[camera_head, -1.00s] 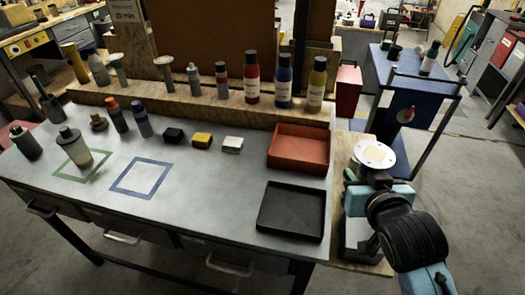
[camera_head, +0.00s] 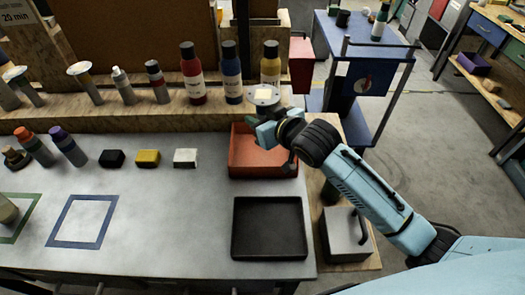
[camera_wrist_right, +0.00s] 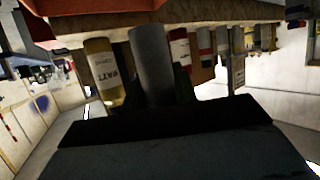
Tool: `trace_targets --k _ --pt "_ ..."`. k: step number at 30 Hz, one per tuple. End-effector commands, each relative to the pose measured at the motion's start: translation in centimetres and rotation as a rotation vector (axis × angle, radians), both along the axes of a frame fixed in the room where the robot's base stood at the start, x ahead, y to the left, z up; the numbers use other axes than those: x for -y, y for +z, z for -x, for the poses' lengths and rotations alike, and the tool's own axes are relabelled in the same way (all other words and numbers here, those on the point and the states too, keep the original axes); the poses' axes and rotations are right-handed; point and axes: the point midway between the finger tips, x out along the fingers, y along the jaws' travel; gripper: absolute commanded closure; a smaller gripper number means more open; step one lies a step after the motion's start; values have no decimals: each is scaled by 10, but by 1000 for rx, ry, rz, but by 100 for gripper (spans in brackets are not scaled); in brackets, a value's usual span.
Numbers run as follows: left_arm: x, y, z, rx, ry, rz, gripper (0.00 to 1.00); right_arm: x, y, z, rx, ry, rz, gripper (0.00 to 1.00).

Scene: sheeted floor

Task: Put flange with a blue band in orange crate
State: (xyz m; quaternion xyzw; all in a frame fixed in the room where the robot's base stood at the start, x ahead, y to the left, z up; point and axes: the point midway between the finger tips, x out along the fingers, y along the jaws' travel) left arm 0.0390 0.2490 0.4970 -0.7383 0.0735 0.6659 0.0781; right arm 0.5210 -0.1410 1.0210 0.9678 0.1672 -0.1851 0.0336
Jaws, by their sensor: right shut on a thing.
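My right gripper (camera_head: 268,122) is shut on a flange with a pale round disc (camera_head: 264,97) on top. The flange's grey stem shows in the right wrist view (camera_wrist_right: 151,58). No blue band can be made out on it, as the fingers hide part of the stem. The gripper and flange appear over the back part of the orange crate (camera_head: 262,170), a shallow red-orange tray at the back right of the bench. The gripper's height above the crate is hard to tell. My left gripper is not in view.
A black tray (camera_head: 269,228) lies in front of the crate. Red (camera_head: 193,75), blue (camera_head: 232,78) and yellow (camera_head: 270,65) bottles stand on the ledge behind. Black, yellow and white blocks (camera_head: 185,158) lie left of the crate. The bench's front middle is clear.

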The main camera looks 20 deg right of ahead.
Motion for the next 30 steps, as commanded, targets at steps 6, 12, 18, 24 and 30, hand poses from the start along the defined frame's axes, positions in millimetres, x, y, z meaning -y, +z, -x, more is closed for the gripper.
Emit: trace_targets --k 6,12,18,24,30 --pt "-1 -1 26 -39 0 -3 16 9 -9 -35 -9 47 4 100" --pt "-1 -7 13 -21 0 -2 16 11 -44 -38 -16 50 2 100" --pt "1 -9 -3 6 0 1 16 11 -70 -38 -12 50 1 100" --pt "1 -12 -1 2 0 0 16 11 -88 -38 -14 50 2 100" --pt "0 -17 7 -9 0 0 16 10 -110 -38 -12 50 1 100"
